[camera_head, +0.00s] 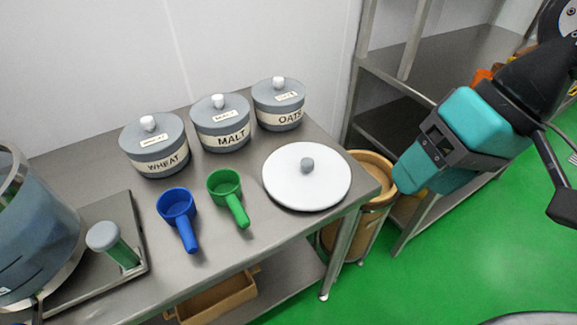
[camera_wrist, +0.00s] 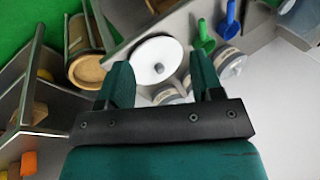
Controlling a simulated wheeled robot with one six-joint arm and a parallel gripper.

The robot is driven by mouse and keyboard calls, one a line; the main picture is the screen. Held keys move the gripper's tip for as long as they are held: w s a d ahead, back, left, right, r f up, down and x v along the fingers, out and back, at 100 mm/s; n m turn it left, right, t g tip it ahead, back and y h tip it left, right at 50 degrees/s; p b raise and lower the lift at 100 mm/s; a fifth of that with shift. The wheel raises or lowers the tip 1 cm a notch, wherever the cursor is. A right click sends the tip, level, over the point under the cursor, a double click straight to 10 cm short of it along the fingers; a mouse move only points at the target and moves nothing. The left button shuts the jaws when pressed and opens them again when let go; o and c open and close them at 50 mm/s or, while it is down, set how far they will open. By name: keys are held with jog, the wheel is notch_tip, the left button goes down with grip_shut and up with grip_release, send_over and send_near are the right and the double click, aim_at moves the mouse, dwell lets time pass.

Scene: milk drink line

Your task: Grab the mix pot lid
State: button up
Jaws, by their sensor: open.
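The mix pot lid, a flat white disc (camera_head: 288,187) with a small grey knob (camera_head: 307,164), lies on the right end of the steel table. It also shows in the wrist view (camera_wrist: 143,60), beyond and between my two fingers. My gripper (camera_head: 408,182) is teal, open and empty. It hangs in the air to the right of the table, beside the lid and apart from it. In the wrist view my gripper (camera_wrist: 160,82) has its fingers spread, with part of the lid's edge hidden behind the left finger.
Wheat (camera_head: 155,146), malt (camera_head: 220,123) and oats (camera_head: 278,103) pots stand behind the lid. A green scoop (camera_head: 226,188) and a blue scoop (camera_head: 177,209) lie left of it. A wooden bin (camera_head: 371,166) stands below the table's right end. Steel shelves (camera_head: 437,60) stand behind my arm.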

jog(key=w+d+f+m+t+y, duration=0.15)
jog(key=w+f+m+y, duration=0.35)
jog(key=w+m, duration=0.55)
jog(key=w+d+f+m+t+y, duration=0.1)
jog(key=w+d+f+m+y, duration=0.25)
jog(key=w+f+m, duration=0.65)
jog(key=m+p, duration=0.1)
jog(key=m, duration=0.2)
send_near(316, 172)
jog(key=shift+g, duration=0.25)
jog(key=a, duration=0.1)
jog(key=a+r, duration=0.1)
jog(key=a, duration=0.2)
jog(key=shift+w+a+r, duration=0.25)
jog(key=shift+w+r, duration=0.05)
jog(key=shift+w, duration=0.1)
jog(key=shift+f+p+x, duration=0.1)
jog(key=shift+p+x, duration=0.25)
jog(key=shift+x, duration=1)
jog(key=shift+f+p+x, duration=0.15)
jog(key=shift+p+x, duration=0.15)
jog(key=shift+x, duration=1.05)
jog(key=shift+d, duration=0.15)
jog(key=c, duration=1.1)
jog(key=shift+r, duration=0.1)
